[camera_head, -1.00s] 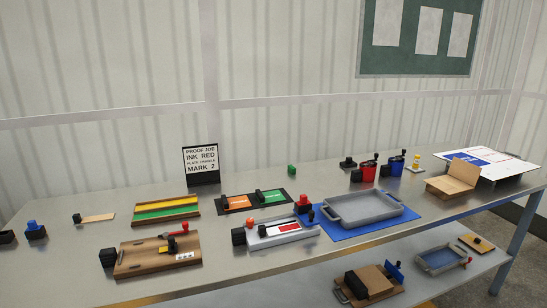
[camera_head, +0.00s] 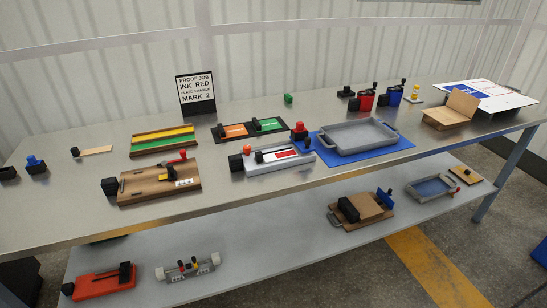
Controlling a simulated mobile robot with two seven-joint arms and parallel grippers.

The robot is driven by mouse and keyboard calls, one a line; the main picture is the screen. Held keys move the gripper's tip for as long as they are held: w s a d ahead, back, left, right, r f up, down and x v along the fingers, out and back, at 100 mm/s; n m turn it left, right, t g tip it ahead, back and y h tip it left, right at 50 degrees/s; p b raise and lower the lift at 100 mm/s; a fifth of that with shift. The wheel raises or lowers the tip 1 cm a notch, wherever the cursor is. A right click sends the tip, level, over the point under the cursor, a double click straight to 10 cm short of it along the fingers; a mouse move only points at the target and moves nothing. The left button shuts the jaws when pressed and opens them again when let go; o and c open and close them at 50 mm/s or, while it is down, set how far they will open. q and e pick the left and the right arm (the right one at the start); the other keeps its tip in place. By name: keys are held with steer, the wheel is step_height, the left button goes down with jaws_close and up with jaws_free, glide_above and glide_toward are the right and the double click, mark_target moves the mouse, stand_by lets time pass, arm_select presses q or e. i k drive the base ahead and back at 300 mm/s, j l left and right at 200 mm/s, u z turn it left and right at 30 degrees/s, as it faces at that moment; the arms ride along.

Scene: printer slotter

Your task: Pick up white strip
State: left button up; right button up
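No gripper of mine shows in the head view. I cannot tell for sure which piece is the white strip. A pale cream strip (camera_head: 97,151) with a black knob at its left end lies flat on the steel table at the far left. A small white piece with dark marks (camera_head: 184,183) lies on the brown wooden board (camera_head: 140,189) at the front left. The light grey and white device (camera_head: 284,164) at the middle front holds a narrow red piece (camera_head: 281,155) with white edging.
A sign (camera_head: 196,94) reads proof job, ink red, mark 2. A grey tray (camera_head: 345,149) sits on a blue mat (camera_head: 392,151). Green and orange plates (camera_head: 237,130) and a yellow-green rack (camera_head: 150,141) stand mid-table. The lower shelf (camera_head: 270,255) holds more tools. The left front tabletop is bare.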

mark_target(260, 158)
steer(key=i+l, duration=0.6)
steer(key=i+l+u, duration=0.2)
steer(key=u, duration=0.15)
steer(key=i+l+u, duration=0.1)
steer(key=l+u, duration=0.25)
steer(key=l, duration=0.15)
